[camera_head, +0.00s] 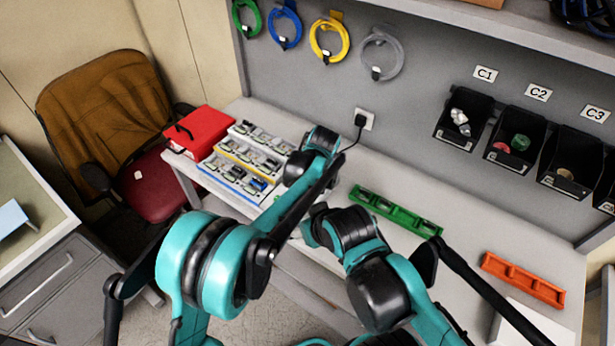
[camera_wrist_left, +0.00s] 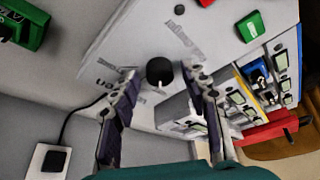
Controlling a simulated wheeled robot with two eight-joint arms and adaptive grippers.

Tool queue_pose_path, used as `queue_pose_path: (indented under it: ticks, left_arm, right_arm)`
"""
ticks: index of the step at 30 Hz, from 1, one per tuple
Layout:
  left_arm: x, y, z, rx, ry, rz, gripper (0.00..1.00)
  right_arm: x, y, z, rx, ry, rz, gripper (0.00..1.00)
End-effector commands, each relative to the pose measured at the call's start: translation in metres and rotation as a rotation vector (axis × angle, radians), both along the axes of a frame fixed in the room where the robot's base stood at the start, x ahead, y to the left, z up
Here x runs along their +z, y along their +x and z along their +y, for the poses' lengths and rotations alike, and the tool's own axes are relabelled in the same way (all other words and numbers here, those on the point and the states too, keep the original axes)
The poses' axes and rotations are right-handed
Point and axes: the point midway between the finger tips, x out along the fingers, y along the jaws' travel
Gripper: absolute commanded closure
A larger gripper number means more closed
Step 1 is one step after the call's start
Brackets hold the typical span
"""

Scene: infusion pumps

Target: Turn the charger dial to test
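The charger (camera_wrist_left: 118,42) is a pale panel with grey printed labels in the left wrist view. Its round black dial (camera_wrist_left: 159,71) has a small white mark at its lower edge in that view. My left gripper (camera_wrist_left: 161,82) is open, with one finger on each side of the dial and visible gaps to it. The fingers look apart from the dial; the depth between them is hard to tell. The label wording is too blurred to read fully. In the head view my left arm hides the charger and dial. My right gripper is not visible.
Rows of small devices (camera_head: 240,160) and a red case (camera_head: 200,130) stand left of my left wrist. A wall socket (camera_head: 364,119) with a black plug and cable is behind. A green rack (camera_head: 395,208) and an orange rack (camera_head: 523,278) lie on the bench to the right.

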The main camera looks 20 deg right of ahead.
Motion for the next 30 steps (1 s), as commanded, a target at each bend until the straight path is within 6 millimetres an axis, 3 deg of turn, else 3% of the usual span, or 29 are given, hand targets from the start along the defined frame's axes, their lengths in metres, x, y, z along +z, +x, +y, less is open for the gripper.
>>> queue_pose_path:
  ticks: [11, 24, 30]
  left_arm:
    - [0.007, -0.003, 0.0, -0.001, 0.0, -0.001, 0.52]
    - [0.088, -0.036, 0.002, -0.001, 0.0, 0.0, 0.52]
    - [0.108, -0.045, 0.002, -0.001, 0.0, 0.0, 0.52]
  right_arm:
    - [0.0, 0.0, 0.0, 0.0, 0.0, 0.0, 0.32]
    - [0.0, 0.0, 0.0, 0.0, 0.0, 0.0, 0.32]
    - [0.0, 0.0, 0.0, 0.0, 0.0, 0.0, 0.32]
